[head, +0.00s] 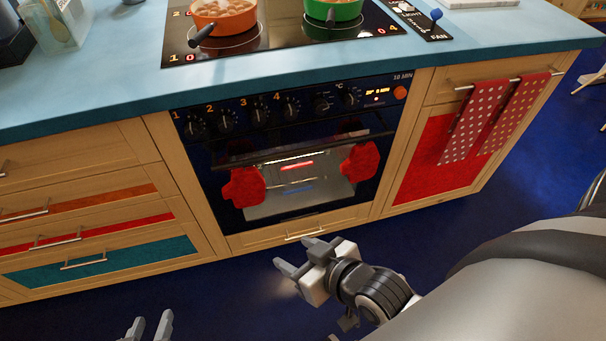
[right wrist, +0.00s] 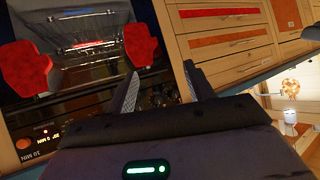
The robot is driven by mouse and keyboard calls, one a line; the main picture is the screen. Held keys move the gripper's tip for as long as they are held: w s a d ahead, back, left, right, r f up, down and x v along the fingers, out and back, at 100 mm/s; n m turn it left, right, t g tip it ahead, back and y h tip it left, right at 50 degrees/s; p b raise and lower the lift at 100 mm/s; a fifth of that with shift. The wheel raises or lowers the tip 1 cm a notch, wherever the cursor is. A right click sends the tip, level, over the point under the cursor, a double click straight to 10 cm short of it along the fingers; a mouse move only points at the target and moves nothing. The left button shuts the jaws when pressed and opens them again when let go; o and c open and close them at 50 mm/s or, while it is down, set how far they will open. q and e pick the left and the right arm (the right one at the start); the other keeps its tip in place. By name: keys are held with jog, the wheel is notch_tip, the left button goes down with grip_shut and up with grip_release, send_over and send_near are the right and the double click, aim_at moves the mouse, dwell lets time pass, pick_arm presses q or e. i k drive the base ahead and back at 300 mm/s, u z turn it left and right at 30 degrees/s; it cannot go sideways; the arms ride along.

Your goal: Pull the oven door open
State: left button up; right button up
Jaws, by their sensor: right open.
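The oven (head: 215,135) is built into the wooden cabinet under the hob. Its dark glass door (head: 290,205) looks shut, with a lit rack showing through the glass. A bar handle (head: 300,150) runs across the top of the door, and a red mitt hangs near each end. My right gripper (head: 293,253) is open and empty, in front of and below the door, apart from the handle. In the right wrist view its spread fingers (right wrist: 160,70) have the oven at left, seen upside down. My left gripper (head: 149,325) is open at the bottom edge, only its fingertips showing.
An orange pot (head: 223,18) and a green pot (head: 333,10) stand on the hob. Drawers (head: 85,240) flank the oven at left. Dotted towels (head: 490,120) hang on a rail at right. The blue floor before the oven is clear.

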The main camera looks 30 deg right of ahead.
aim_at(210, 159)
jog(key=k, duration=0.65)
jog(key=z, duration=0.75)
jog(key=i, duration=1.05)
jog(key=u, duration=0.3)
